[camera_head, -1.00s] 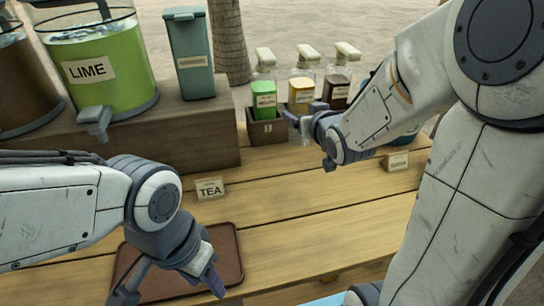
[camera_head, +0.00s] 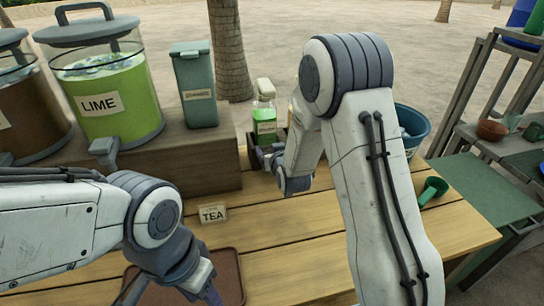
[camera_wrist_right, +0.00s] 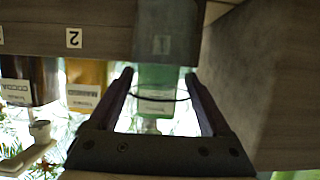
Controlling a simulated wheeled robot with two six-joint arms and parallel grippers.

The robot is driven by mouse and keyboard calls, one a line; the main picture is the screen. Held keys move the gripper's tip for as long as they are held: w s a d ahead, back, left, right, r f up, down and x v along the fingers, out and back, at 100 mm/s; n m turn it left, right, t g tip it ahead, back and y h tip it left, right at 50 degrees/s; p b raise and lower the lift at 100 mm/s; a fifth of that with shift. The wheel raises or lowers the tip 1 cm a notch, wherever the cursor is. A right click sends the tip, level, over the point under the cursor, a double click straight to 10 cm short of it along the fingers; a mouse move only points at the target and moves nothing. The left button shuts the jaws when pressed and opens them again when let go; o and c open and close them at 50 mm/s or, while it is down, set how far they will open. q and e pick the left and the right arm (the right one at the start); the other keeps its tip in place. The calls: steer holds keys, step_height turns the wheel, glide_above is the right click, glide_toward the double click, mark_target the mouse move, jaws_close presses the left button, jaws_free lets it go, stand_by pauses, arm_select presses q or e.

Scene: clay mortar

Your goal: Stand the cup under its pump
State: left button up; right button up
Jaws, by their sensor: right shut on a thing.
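My right gripper (camera_head: 262,156) is at the front of the syrup rack, partly behind my own forearm. In the right wrist view its two fingers (camera_wrist_right: 163,98) are closed around a clear cup, seen as a thin dark rim (camera_wrist_right: 162,98); its outline is hard to tell. The green syrup bottle (camera_head: 264,118) with a pale pump head (camera_head: 264,87) stands in the rack just behind that gripper. It also shows beyond the fingers in the wrist view (camera_wrist_right: 157,77). I cannot tell how the cup sits relative to the spout. My left gripper (camera_head: 172,288) is open and empty over the brown tray (camera_head: 229,270).
The rack (camera_wrist_right: 40,38) has a number 2 label; yellow and dark bottles stand beside the green one. Lime dispenser (camera_head: 118,95) and teal canister (camera_head: 194,85) stand on a wooden step (camera_head: 190,160). A TEA sign (camera_head: 212,214), blue tub (camera_head: 413,125) and green scoop (camera_head: 432,190) are on the table.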

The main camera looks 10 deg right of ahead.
step_height(320, 180, down, 3)
steer(key=shift+r, duration=0.1)
steer(key=shift+f+b, duration=0.2)
steer(key=shift+b, duration=0.15)
steer(key=o, duration=1.3)
steer(key=shift+r, duration=0.1)
